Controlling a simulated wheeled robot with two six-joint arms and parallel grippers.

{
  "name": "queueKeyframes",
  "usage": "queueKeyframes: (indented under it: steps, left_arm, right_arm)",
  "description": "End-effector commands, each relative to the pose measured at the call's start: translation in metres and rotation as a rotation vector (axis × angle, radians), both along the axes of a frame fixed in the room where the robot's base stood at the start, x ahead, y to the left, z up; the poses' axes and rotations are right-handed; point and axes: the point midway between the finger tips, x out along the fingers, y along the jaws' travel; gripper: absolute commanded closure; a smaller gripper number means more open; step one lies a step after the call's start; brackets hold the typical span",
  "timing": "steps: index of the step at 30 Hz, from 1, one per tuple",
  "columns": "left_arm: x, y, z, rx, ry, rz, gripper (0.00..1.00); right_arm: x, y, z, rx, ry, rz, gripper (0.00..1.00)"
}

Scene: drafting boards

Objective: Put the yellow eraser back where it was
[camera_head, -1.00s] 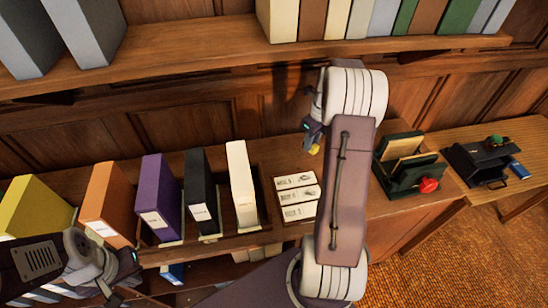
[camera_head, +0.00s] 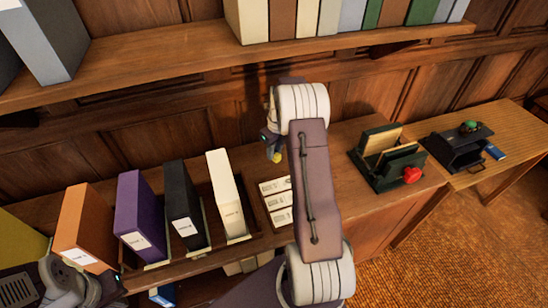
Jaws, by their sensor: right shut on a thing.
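A small yellow thing, likely the yellow eraser (camera_head: 275,158), shows at the tip of my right gripper (camera_head: 273,152). The gripper is shut on it and points down, above the back part of the wooden desk (camera_head: 345,160), behind the white labelled cards (camera_head: 276,201). The jaws hide most of the eraser, and I cannot tell its height above the desk. My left gripper (camera_head: 110,290) is at the lower left in front of the binders, partly cut off, and its jaws are not clear.
Orange (camera_head: 85,225), purple (camera_head: 140,215), black (camera_head: 183,200) and cream (camera_head: 226,190) binders stand left of the cards. A green letter holder (camera_head: 372,178) with a red thing (camera_head: 411,175) stands right. A side table (camera_head: 520,130) holds a dark holder (camera_head: 455,150) and blue box (camera_head: 494,152).

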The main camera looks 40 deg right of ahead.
Motion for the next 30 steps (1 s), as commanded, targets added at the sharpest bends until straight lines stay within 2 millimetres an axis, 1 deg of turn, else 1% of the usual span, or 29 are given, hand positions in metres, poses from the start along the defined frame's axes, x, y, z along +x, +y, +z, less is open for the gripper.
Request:
queueKeyframes:
  steps: [4, 9, 11, 22, 23, 24, 25, 30]
  left_arm:
    - [0.0, 0.0, 0.001, 0.0, 0.0, 0.0, 1.0]
    - [0.0, 0.0, 0.007, 0.0, 0.0, 0.0, 1.0]
    - [0.0, 0.0, 0.007, 0.0, 0.0, 0.0, 1.0]
    - [0.0, 0.0, 0.005, 0.0, 0.0, 0.0, 1.0]
    - [0.0, 0.0, 0.005, 0.0, 0.0, 0.0, 1.0]
    - [0.0, 0.0, 0.005, 0.0, 0.0, 0.0, 1.0]
    - [0.0, 0.0, 0.005, 0.0, 0.0, 0.0, 1.0]
    - [0.0, 0.0, 0.005, 0.0, 0.0, 0.0, 1.0]
  right_arm:
    - [0.002, 0.001, -0.004, 0.0, -0.001, -0.001, 1.0]
    - [0.001, 0.002, -0.033, 0.002, 0.002, -0.001, 1.0]
    - [0.001, 0.001, -0.039, 0.001, 0.0, -0.001, 1.0]
    - [0.001, 0.001, -0.045, 0.0, -0.001, -0.001, 1.0]
    - [0.001, 0.001, -0.045, 0.0, -0.001, -0.001, 0.7]
    - [0.001, 0.001, -0.044, 0.0, -0.001, -0.001, 0.59]
    - [0.001, 0.001, -0.044, 0.0, -0.001, -0.001, 0.53]
    - [0.001, 0.001, -0.044, 0.0, -0.001, 0.0, 0.53]
